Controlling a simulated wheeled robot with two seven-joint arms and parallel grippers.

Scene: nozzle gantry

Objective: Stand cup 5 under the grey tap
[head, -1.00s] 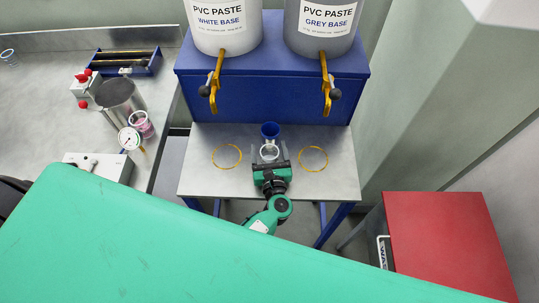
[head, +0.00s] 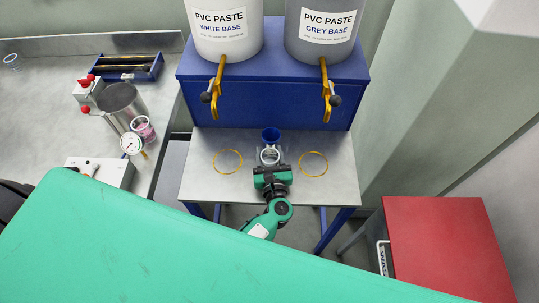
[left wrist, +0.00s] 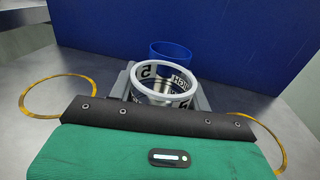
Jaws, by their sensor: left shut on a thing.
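Cup 5 (head: 269,154), a clear cup with a white rim and a label reading 5, stands on the table between the two yellow rings. It also shows in the left wrist view (left wrist: 163,88). My left gripper (head: 270,160) is shut on it from the near side, with a finger on each side in the left wrist view (left wrist: 160,98). The grey tap (head: 328,92) is the yellow one under the grey base tank (head: 319,40), to the right of and above the cup. The right yellow ring (head: 327,169) lies empty on the table. My right gripper is out of view.
A blue cup-like thing (head: 271,135) stands directly behind cup 5. The white tap (head: 214,88) hangs over the left yellow ring (head: 241,165), which is empty. A blue shelf block (head: 270,105) closes the back. A red cabinet (head: 440,245) stands at the lower right.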

